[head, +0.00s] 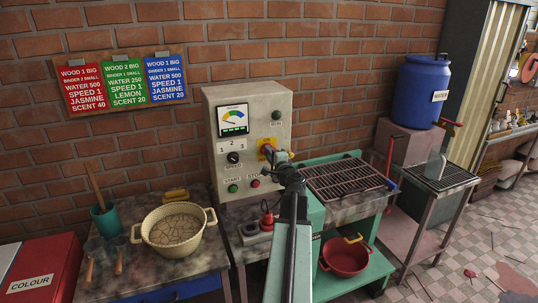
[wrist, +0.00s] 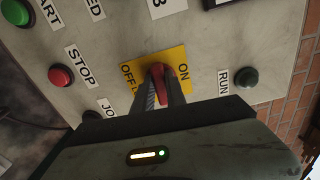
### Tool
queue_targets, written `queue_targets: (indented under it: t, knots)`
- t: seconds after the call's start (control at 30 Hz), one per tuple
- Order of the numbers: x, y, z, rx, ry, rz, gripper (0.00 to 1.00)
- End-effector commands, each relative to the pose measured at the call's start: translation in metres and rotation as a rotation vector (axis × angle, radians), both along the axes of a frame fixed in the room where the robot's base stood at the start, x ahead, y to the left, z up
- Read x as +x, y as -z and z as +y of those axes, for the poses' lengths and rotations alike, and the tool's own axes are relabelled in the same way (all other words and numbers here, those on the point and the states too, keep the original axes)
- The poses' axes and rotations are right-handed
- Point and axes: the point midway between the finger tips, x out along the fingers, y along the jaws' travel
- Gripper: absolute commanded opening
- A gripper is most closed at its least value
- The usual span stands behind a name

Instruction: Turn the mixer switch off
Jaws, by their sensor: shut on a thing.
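The grey control box (head: 247,106) stands against the brick wall. Its switch has a yellow plate (head: 263,142) marked OFF and ON; the plate also shows in the wrist view (wrist: 130,72). The red switch knob (wrist: 158,69) sits between these two words. My gripper (wrist: 163,85) is shut on the red knob, its two fingers on either side of it. In the head view my gripper (head: 273,154) reaches the plate from the front and hides most of the knob. I cannot tell which word the knob points to.
A red STOP button (wrist: 61,76), a green START button (wrist: 16,12) and a dark RUN knob (wrist: 246,77) are close by on the panel. A grill rack (head: 345,176) is at right. A strainer bowl (head: 175,230) stands on the left table.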

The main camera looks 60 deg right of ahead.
Motion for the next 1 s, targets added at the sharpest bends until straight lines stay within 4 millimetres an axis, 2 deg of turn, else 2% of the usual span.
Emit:
queue_targets:
  t: [0.7, 0.73, 0.8, 1.0]
  knots:
    - [0.0013, -0.0003, 0.0000, -0.061, -0.003, 0.044, 0.00]
    - [0.0013, -0.0003, 0.0000, -0.061, -0.003, 0.044, 0.19]
    - [0.0011, -0.0003, 0.0000, -0.061, -0.002, 0.044, 0.38]
    - [0.0000, 0.0001, -0.0003, -0.060, -0.001, 0.044, 0.38]
